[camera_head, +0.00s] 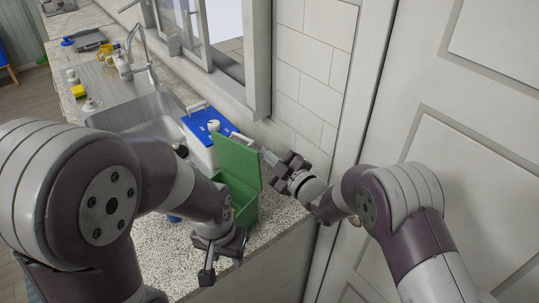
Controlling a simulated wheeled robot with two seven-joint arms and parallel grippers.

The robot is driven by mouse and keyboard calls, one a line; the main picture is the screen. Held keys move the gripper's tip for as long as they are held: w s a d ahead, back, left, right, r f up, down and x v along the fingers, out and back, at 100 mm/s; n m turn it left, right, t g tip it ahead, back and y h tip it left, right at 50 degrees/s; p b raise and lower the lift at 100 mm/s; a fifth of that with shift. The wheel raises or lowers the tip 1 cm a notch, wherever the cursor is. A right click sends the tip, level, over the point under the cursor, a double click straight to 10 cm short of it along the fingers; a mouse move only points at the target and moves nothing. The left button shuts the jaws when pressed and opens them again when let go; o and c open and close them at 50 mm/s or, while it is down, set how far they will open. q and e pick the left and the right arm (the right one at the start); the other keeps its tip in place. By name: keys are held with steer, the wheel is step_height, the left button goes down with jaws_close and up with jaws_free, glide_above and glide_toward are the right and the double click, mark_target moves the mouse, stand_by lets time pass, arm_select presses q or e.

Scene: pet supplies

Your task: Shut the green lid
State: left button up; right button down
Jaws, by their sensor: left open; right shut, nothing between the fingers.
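The green lid (237,160) stands raised, close to upright, at the back of a green box (243,206) on the speckled counter. The box is partly hidden by my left arm. My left gripper (222,266) is open and empty at the box's front left, low near the counter's front edge. My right gripper (272,160) is shut and empty, at the right edge of the raised lid. From this view I cannot tell whether it touches the lid.
A white container with a blue lid (208,124) stands just behind and left of the green box. A sink (137,113) with a tap (139,50) lies further left. A wall and a white door (470,110) close off the right side.

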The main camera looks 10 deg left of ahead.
steer(key=c, duration=1.4)
jaws_free()
steer(key=b+v, duration=0.4)
steer(key=v, duration=0.8)
steer(key=shift+s+d, duration=0.25)
steer(key=shift+s, duration=0.05)
